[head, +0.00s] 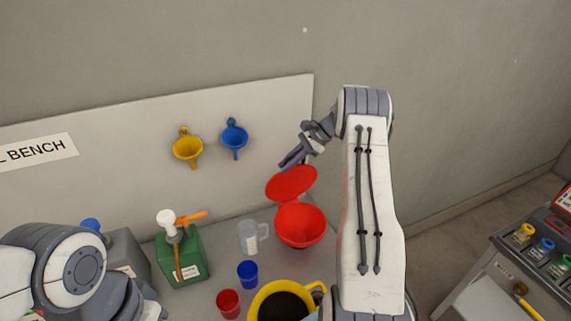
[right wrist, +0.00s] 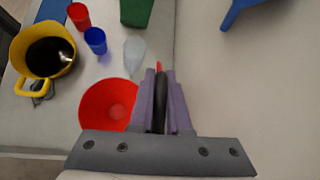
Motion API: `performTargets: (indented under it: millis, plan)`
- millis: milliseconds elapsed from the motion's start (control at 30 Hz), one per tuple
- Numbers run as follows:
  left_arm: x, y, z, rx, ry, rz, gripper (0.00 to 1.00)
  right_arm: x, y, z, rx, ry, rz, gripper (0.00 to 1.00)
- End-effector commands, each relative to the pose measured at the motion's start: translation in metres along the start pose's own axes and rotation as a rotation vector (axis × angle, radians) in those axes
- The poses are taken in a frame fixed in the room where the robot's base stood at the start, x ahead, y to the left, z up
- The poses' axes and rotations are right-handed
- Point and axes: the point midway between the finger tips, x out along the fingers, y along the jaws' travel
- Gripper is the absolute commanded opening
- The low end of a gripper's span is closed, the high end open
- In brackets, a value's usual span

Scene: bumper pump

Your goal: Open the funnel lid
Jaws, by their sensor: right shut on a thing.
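The red funnel (head: 300,227) stands at the back of the bench, and its open bowl also shows in the right wrist view (right wrist: 107,102). Its round red lid (head: 291,184) is raised and tilted up at the back of the bowl, so I can see inside. My right gripper (head: 292,157) is at the upper edge of the lid and shut on it. In the right wrist view the fingers (right wrist: 161,92) close around a dark, edge-on piece with a bit of red at its tip. My left arm shows at lower left, but its gripper is not visible.
A yellow pot (head: 265,292) of dark liquid, a red cup (head: 228,303), a blue cup (head: 247,272) and a clear jug (head: 247,237) stand near the funnel. A green canister (head: 190,262) is to the left. Yellow (head: 187,147) and blue (head: 234,134) funnels hang behind.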

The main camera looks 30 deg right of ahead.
Motion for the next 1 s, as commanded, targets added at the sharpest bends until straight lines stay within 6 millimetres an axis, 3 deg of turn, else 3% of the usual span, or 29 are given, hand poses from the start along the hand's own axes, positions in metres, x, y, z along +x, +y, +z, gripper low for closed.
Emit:
performTargets:
  millis: [600,633,700,1000]
  plan:
    - [-0.001,0.0001,0.0,0.0,0.0,0.0,0.5,0.0008,-0.0039,-0.0007,-0.006,0.009,-0.005,0.0]
    - [-0.001,0.0001,0.0,0.0,0.0,0.0,0.5,0.0008,-0.0038,-0.0007,-0.006,0.008,-0.005,0.28]
    - [-0.001,0.0001,0.0,0.0,0.0,0.0,0.5,0.0006,-0.0036,-0.0006,-0.006,0.008,-0.004,0.45]
    - [-0.0006,0.0,-0.0001,0.0,0.0,0.0,0.5,-0.0014,-0.0027,-0.0008,-0.004,0.006,-0.004,0.45]
